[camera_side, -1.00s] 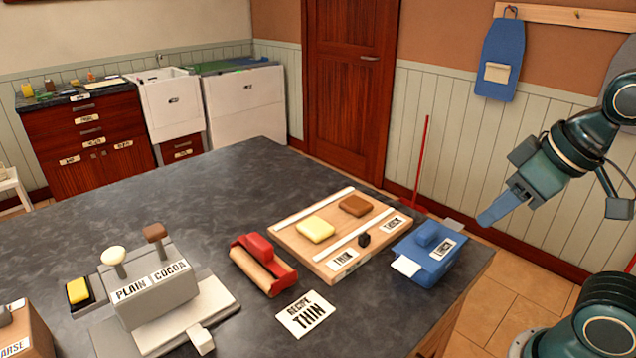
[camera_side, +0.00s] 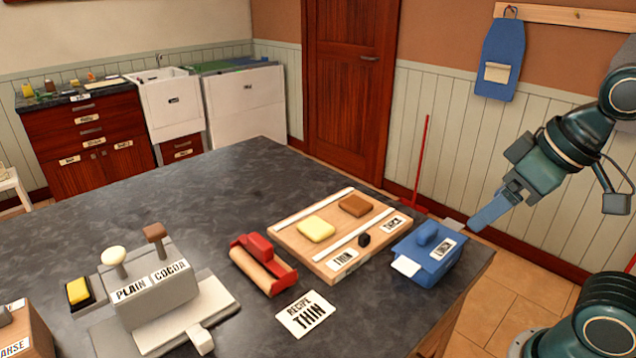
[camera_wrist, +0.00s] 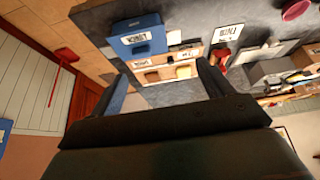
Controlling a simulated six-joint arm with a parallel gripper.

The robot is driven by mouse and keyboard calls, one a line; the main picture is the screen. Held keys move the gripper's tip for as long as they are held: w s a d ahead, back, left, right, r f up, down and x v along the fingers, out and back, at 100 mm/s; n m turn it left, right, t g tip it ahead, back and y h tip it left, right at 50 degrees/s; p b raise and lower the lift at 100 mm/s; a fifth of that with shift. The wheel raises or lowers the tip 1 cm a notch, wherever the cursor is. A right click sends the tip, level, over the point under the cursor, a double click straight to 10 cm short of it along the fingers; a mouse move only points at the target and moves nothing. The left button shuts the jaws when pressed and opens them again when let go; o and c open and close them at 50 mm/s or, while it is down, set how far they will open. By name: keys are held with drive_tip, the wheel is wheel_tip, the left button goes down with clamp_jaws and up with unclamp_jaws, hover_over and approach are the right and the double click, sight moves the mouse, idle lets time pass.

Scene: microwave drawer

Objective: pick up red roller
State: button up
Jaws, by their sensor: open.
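The red roller (camera_side: 262,264), a red frame with a red handle and a tan cylinder, lies on the dark counter left of the wooden board. It also shows small in the wrist view (camera_wrist: 218,57), beyond the right finger. My gripper (camera_side: 478,220) is at the right in the side view, above and behind the blue device, well away from the roller. In the wrist view its two fingers (camera_wrist: 160,85) are apart with nothing between them.
The wooden board (camera_side: 285,238) holds a yellow slab (camera_side: 316,230) and a brown slab (camera_side: 355,205). A blue device (camera_side: 428,262) stands right of it. A recipe card reading THIN (camera_side: 306,314) lies near the roller. A grey dispenser (camera_side: 160,297) stands left. The counter behind is clear.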

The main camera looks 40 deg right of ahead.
drive_tip(key=w+a+r+n+g+y, duration=0.1)
drive_tip(key=w+a+r+n+y, duration=0.2)
drive_tip(key=w, duration=0.6)
drive_tip(key=w+a+r+n+g, duration=0.1)
drive_tip(key=w+a+r+n, duration=0.2)
drive_tip(key=w+a+n, duration=0.4)
drive_tip(key=w+a+f+n+g, duration=0.1)
drive_tip(key=w+a+f+n, duration=0.1)
drive_tip(key=w, duration=0.5)
drive_tip(key=w+a+f+n+g+y, duration=0.1)
drive_tip(key=w+a+f+n+g, duration=0.1)
drive_tip(key=w+f+n, duration=0.3)
drive_tip(key=shift+w+a+f+n+g, duration=0.2)
drive_tip(key=shift+w+f+n+g, duration=0.15)
drive_tip(key=shift+w, duration=1.45)
hover_over(261, 239)
drive_tip(key=d, duration=0.2)
drive_tip(key=shift+f, duration=3.85)
drive_tip(key=shift+x, duration=2.6)
